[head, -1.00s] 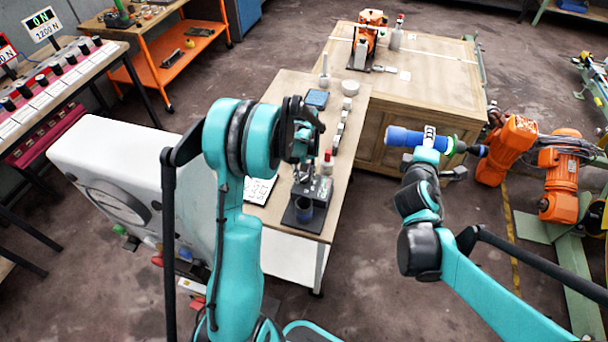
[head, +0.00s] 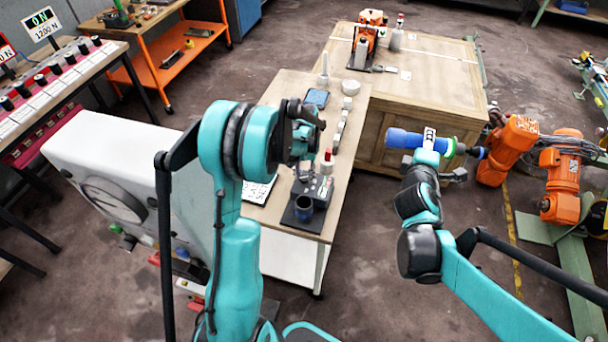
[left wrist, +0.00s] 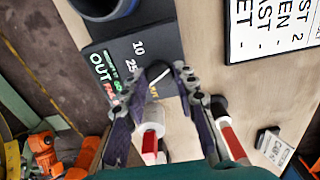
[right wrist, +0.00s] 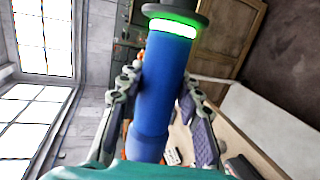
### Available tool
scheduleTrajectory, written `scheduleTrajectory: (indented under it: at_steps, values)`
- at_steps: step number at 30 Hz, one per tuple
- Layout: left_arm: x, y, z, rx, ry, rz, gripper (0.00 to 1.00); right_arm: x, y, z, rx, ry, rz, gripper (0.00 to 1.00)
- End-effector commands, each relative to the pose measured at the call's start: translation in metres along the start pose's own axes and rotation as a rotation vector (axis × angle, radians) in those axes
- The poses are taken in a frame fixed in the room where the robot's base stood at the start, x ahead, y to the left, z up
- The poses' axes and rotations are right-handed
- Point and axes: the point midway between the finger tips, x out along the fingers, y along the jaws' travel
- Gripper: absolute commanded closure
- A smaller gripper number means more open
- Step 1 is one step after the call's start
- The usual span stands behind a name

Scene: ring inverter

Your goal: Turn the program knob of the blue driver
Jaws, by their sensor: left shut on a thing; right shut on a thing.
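My right gripper (right wrist: 165,95) is shut around the blue driver (right wrist: 165,85), a blue cylinder with a lit green band and a dark collar. In the head view the driver (head: 405,139) is held out level to the right of the bench. My left gripper (left wrist: 168,75) is shut on the dark program knob (left wrist: 166,85), which has a pale pointer line. The knob is on a small dark control box (left wrist: 150,45) with "10" and "25" marks and a green and red display. The box (head: 321,188) stands on the bench under the left gripper. The fingers hide part of the knob.
A dark blue cup (head: 303,208) is in front of the box. A white lettered card (head: 258,190) lies to its left and a red-and-white bottle (head: 327,163) stands behind. Several small pale pieces line the bench. An orange robot arm (head: 510,148) is close to the driver's tip.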

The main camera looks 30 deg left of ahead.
Motion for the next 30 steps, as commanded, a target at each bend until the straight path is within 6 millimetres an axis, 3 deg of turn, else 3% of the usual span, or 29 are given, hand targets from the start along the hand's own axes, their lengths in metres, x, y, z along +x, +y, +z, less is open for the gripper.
scheduleTrajectory:
  at_steps: [10, 24, 25, 27, 30]
  values:
    - [0.0001, 0.0002, -0.0001, 0.120, 0.000, 0.000, 1.00, 0.0007, -0.0020, -0.0004, -0.001, 0.001, 0.001, 1.00]
    - [-0.0001, 0.0001, -0.0001, 0.133, 0.000, 0.000, 1.00, 0.0007, -0.0020, -0.0004, -0.001, 0.001, 0.001, 1.00]
    - [-0.0001, 0.0001, -0.0001, 0.133, 0.000, 0.000, 0.67, 0.0007, -0.0020, -0.0004, -0.001, 0.001, 0.001, 1.00]
    - [-0.0001, 0.0001, -0.0001, 0.132, 0.000, 0.000, 0.51, 0.0007, -0.0020, -0.0004, -0.001, 0.001, 0.001, 1.00]
    - [-0.0002, 0.0001, -0.0001, 0.132, 0.000, 0.000, 0.51, 0.0007, -0.0020, -0.0004, -0.001, 0.001, 0.001, 1.00]
